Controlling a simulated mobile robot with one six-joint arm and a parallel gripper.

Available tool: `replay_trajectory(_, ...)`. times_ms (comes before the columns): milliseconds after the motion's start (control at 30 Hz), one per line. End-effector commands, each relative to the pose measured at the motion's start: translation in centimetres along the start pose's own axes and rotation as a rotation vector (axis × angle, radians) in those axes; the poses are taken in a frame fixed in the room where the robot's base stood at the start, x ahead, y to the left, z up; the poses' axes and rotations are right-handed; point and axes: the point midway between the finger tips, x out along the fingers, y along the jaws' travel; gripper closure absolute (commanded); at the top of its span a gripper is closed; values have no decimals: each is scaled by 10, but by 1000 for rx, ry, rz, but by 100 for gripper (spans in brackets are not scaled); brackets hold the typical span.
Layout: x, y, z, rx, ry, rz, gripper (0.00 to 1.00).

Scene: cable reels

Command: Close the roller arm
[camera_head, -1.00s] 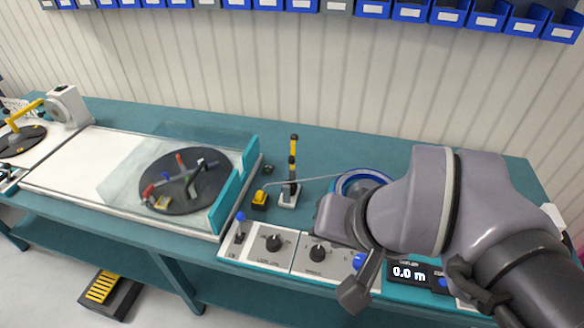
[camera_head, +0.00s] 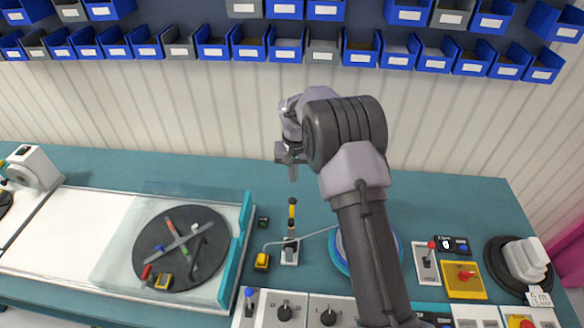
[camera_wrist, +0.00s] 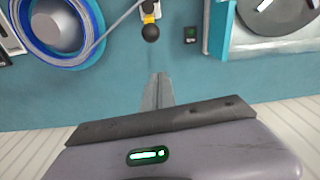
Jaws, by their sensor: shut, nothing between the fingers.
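The likely roller arm is an upright black and yellow lever (camera_head: 291,217) on a small light base (camera_head: 290,252) on the teal bench. A grey cable (camera_head: 315,236) runs past its base to the blue reel (camera_head: 338,262), which is partly hidden by my arm. In the wrist view the lever's dark round end (camera_wrist: 151,33) shows at the top centre, with yellow behind it. My gripper (camera_head: 292,172) is shut and empty. It is beyond the lever, on the wall side, apart from it. The fingers (camera_wrist: 158,88) point toward the lever's end in the wrist view.
A turntable (camera_head: 180,248) behind a clear cover with a teal edge (camera_head: 236,255) lies left. Control panels (camera_head: 290,312) line the front. Blue bins (camera_head: 285,48) hang on the wall. Bench is clear behind the lever.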

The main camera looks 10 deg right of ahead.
Motion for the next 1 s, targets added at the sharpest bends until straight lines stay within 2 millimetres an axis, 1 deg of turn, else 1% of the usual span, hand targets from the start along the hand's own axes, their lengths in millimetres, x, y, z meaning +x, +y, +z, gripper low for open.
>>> replay_trajectory(33, 12, 0, 0, -1, -1, 1, 100)
replay_trajectory(200, 48, 0, 1, 1, -2, 0, 100)
replay_trajectory(233, 49, 0, 3, 0, 0, -1, 100)
replay_trajectory(300, 41, 0, 15, -2, 2, 0, 100)
replay_trajectory(400, 37, -1, 28, 0, 0, -1, 100)
replay_trajectory(500, 34, -1, 35, 0, 2, -1, 100)
replay_trajectory(633, 34, 0, 38, 0, 0, -1, 100)
replay_trajectory(1000, 34, -1, 36, 0, 13, 0, 100)
